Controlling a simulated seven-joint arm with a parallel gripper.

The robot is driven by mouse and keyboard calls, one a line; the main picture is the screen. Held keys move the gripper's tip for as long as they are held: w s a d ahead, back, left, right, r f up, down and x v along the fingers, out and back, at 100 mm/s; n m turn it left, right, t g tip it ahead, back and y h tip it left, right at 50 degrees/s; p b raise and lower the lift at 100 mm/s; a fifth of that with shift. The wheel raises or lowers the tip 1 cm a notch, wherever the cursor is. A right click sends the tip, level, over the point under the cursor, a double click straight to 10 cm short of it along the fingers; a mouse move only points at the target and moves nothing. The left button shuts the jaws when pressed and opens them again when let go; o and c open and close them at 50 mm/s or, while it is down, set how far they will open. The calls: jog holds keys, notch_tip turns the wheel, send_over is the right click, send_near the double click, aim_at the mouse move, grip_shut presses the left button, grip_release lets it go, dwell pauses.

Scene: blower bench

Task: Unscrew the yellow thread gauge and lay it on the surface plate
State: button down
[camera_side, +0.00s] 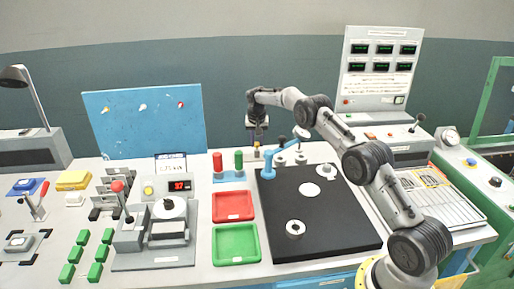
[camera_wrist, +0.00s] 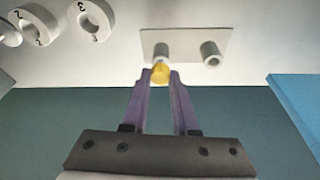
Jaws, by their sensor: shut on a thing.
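The yellow thread gauge (camera_wrist: 160,75) is between the two purple fingertips of my gripper (camera_wrist: 160,80) in the wrist view. My gripper is shut on it. The gauge lines up with the end of the left grey post (camera_wrist: 162,54) on a pale plate (camera_wrist: 187,43); I cannot tell how far it is screwed in. In the side view my gripper (camera_side: 257,138) points down behind the far left corner of the black surface plate (camera_side: 345,228), and the gauge is a tiny yellow spot there. A large part of the surface plate is bare.
A blue post (camera_side: 268,162) stands close to my gripper. A red plug (camera_side: 217,162) and a green plug (camera_side: 239,160) stand to its left. White discs (camera_side: 310,189) lie on the surface plate. A red tray (camera_side: 233,206) and a green tray (camera_side: 236,244) are left of it.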

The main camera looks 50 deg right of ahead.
aim_at(256, 143)
jog(key=shift+w+a+r+n+t+y, duration=0.1)
jog(key=shift+w+n+t+y, duration=0.15)
jog(key=shift+n, duration=0.75)
jog(key=shift+w+r, duration=0.1)
jog(key=shift+r, duration=0.7)
jog(key=shift+r, duration=0.25)
jog(key=shift+d+v, duration=0.1)
jog(key=shift+v, duration=0.5)
jog(key=shift+d+v, duration=0.15)
jog(key=shift+v, duration=0.5)
jog(key=shift+d, duration=0.1)
jog(key=shift+r, duration=0.1)
